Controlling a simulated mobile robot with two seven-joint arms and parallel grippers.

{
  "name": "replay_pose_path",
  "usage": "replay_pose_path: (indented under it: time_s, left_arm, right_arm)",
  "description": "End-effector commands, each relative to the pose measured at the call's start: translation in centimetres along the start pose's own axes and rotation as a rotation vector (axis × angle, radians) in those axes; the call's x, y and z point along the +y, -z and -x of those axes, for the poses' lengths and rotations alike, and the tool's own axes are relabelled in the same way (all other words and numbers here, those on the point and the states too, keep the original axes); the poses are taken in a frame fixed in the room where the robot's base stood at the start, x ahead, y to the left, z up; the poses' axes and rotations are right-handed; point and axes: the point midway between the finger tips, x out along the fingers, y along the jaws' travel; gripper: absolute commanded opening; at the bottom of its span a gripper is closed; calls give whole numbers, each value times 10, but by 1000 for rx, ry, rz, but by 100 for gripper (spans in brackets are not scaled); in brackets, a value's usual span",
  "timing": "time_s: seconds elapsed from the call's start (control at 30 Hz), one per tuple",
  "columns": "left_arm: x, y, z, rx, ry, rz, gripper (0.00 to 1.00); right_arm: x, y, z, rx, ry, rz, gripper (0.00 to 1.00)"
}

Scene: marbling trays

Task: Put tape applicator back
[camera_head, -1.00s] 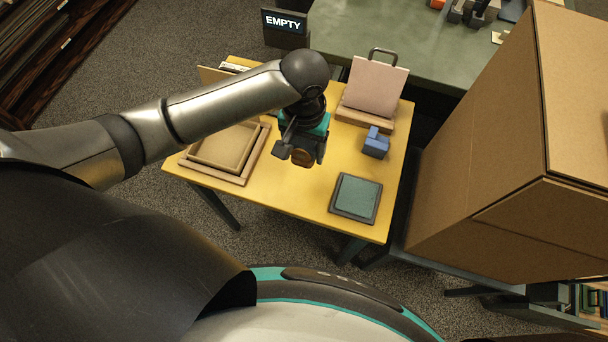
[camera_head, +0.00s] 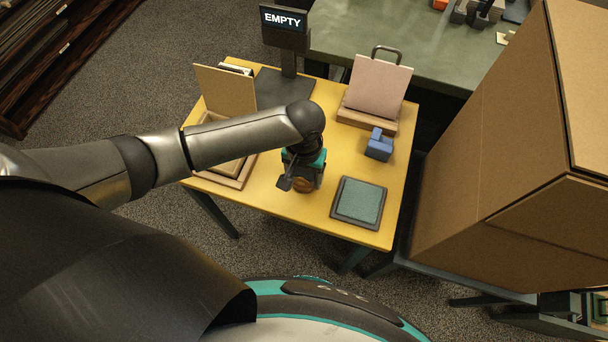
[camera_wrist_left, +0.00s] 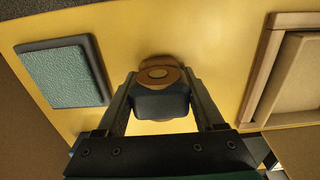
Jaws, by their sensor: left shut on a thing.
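The tape applicator is a dark body with a brown tape roll; its roll shows in the head view (camera_head: 303,186) and in the left wrist view (camera_wrist_left: 160,73). My left gripper (camera_head: 301,178) is shut on its dark body. In the left wrist view, my two fingers (camera_wrist_left: 160,104) flank that body. It is over the yellow table (camera_head: 285,207), between the wooden trays and a teal pad; I cannot tell whether it touches the tabletop. My arm and gripper hide part of it in the head view. My right gripper is not in view.
The teal pad (camera_head: 359,201) lies at the table's near right. A blue object (camera_head: 379,146) and a stand with a pink board (camera_head: 378,87) sit behind it. Wooden trays (camera_head: 233,182) are left. An "EMPTY" display (camera_head: 284,19) stands behind; a large cardboard box (camera_head: 490,170) is right.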

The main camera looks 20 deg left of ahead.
Motion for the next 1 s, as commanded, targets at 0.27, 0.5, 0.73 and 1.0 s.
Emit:
replay_pose_path:
  time_s: [0.27,0.5,0.73,1.0]
  left_arm:
    - [0,0,-2,0,-1,0,82]
    - [0,0,-2,0,0,1,100]
    - [0,1,0,1,0,0,100]
    - [0,1,49,3,-2,-1,100]
  right_arm:
    - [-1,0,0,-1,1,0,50]
    - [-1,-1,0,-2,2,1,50]
    - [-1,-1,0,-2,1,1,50]
    - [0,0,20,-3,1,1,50]
